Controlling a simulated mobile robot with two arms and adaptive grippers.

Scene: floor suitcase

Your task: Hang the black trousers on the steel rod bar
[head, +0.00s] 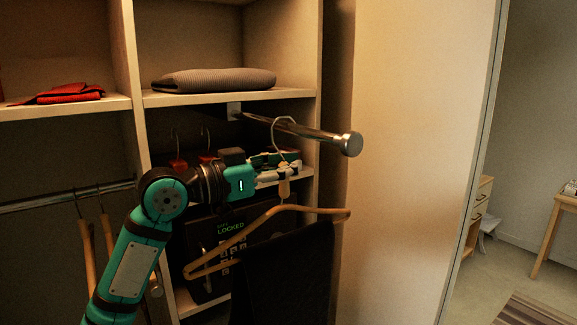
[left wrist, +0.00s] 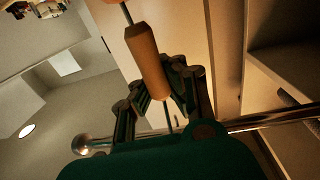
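The black trousers (head: 290,275) hang over a wooden hanger (head: 235,240) in front of the closet. My left gripper (head: 284,172) is shut on the hanger's neck, just below its metal hook (head: 277,137). In the left wrist view the fingers close around the lower end of the wooden neck (left wrist: 148,62). The steel rod bar (head: 315,132) sticks out from the closet wall, above my gripper, with a round knob at its free end. The hook's top overlaps the rod in the head view; I cannot tell whether it rests on it. The rod also crosses the left wrist view (left wrist: 265,121). My right gripper is out of view.
Above the rod is a shelf (head: 220,96) with a folded grey garment (head: 215,80). A red cloth (head: 65,94) lies on the left shelf. A black safe (head: 215,235) stands behind the hanger. Another rail (head: 40,203) holds hangers at the left. A pale panel (head: 420,150) stands to the right.

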